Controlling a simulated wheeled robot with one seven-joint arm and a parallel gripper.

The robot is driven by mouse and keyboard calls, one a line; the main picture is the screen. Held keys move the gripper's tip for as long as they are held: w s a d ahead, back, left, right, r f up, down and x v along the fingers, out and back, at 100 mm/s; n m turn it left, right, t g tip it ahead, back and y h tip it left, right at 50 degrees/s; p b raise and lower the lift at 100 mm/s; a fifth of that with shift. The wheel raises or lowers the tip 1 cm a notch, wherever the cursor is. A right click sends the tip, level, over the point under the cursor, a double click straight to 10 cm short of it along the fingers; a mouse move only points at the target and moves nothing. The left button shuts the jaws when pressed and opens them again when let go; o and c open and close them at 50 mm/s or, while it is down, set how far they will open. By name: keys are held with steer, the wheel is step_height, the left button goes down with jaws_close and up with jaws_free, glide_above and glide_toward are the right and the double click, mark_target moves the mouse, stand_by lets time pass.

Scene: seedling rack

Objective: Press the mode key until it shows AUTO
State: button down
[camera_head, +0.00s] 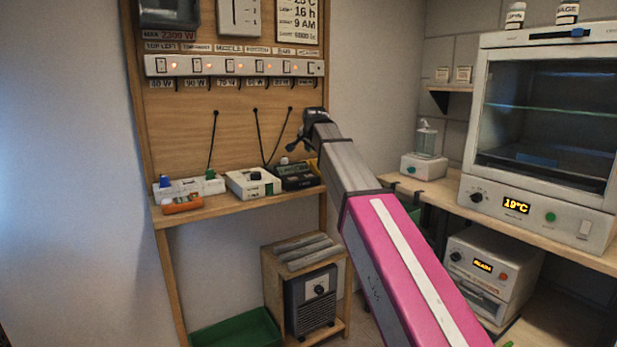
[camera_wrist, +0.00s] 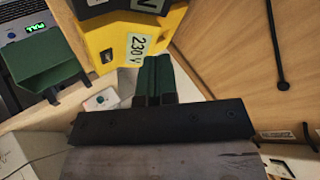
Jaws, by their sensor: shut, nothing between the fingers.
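My gripper (camera_head: 297,146) is shut and empty in the head view, in front of the wooden panel and above the shelf. In the wrist view its dark green fingers (camera_wrist: 153,76) are together, in front of a yellow box marked 230 V. Below the gripper in the head view, a white box with a dark window (camera_head: 253,184) and a dark box (camera_head: 298,177) stand side by side on the shelf. Their markings are too small to read. I cannot tell which device bears the mode key, and no display legibly reads AUTO.
A switch strip (camera_head: 235,67) crosses the wooden panel (camera_head: 178,115). The yellow box (camera_wrist: 128,40), a green bin (camera_wrist: 45,65) and a lit display (camera_wrist: 35,28) show in the wrist view. A glass-fronted cabinet (camera_head: 540,200) reads 19°C at right. A green tray (camera_head: 235,332) lies below.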

mark_target(310, 175)
steer(key=shift+f, duration=3.65)
steer(key=shift+f, duration=0.1)
steer(key=shift+f, duration=0.3)
steer(key=shift+f, duration=0.35)
steer(key=shift+r, duration=0.8)
steer(key=shift+r, duration=0.1)
steer(key=shift+r, duration=2.4)
